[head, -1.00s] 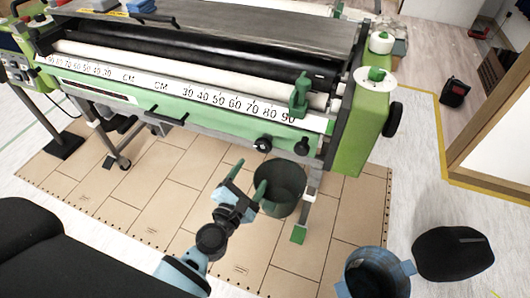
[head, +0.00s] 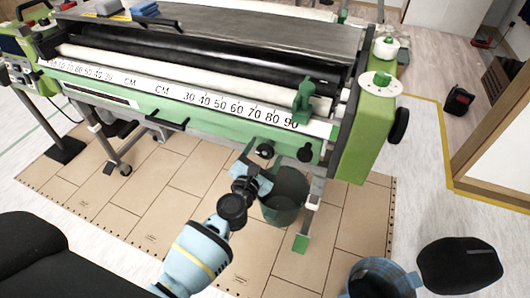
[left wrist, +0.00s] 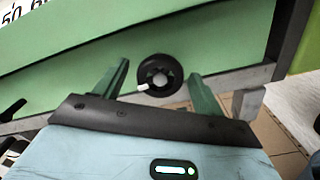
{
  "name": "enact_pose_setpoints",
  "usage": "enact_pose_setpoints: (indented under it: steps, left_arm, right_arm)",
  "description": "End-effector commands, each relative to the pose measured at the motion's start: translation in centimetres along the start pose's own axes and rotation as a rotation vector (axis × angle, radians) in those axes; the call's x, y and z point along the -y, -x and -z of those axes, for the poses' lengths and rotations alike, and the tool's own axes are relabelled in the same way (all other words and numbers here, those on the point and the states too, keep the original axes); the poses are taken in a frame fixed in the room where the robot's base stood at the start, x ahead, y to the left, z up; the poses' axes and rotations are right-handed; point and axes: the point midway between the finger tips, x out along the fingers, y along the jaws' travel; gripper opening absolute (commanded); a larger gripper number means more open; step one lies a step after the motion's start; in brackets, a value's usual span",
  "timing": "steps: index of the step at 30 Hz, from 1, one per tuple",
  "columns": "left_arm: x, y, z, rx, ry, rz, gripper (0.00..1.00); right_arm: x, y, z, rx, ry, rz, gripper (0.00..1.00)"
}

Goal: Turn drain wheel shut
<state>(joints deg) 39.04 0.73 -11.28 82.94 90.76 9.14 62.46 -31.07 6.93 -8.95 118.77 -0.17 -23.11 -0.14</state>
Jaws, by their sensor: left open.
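The drain wheel, a small black round handwheel (head: 264,150), sits on the green front panel of the pasting machine (head: 225,127), below the ruler's right end. In the left wrist view the wheel (left wrist: 172,68) shows close up, with a small white mark at its lower left edge. My left gripper (head: 257,163) is just in front of it in the head view. In the left wrist view its two green fingers (left wrist: 160,84) are open, one on each side of the wheel. They look apart from it. My right gripper is not in view.
A dark green bucket (head: 284,198) stands below the panel, right of my left gripper. A second black knob (head: 304,154) is to the right. A grey machine leg (head: 312,200) stands beside the bucket. A blue-rimmed container (head: 383,278) is at the bottom right.

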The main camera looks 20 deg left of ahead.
Motion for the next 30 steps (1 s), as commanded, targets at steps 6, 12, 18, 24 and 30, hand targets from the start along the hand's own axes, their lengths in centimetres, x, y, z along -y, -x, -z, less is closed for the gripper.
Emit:
enact_pose_setpoints:
  steps: [6,12,18,24,30]
  left_arm:
    - [0.01,-0.91,0.03,-0.001,0.0,0.0,0.7]
    - [-0.02,-0.92,0.0,0.0,-0.001,0.0,0.7]
    - [-0.03,-0.9,0.0,0.0,-0.001,0.0,0.46]
    - [-0.02,-0.9,0.0,0.0,-0.001,0.0,0.25]
    - [-0.04,-0.9,-0.02,0.0,-0.021,0.0,0.25]
  right_arm:
    - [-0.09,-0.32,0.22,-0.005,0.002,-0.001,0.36]
    - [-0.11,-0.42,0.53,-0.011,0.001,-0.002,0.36]
    - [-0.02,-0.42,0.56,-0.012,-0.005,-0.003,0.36]
    - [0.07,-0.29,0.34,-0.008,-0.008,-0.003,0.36]
    - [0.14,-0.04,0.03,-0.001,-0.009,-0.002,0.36]
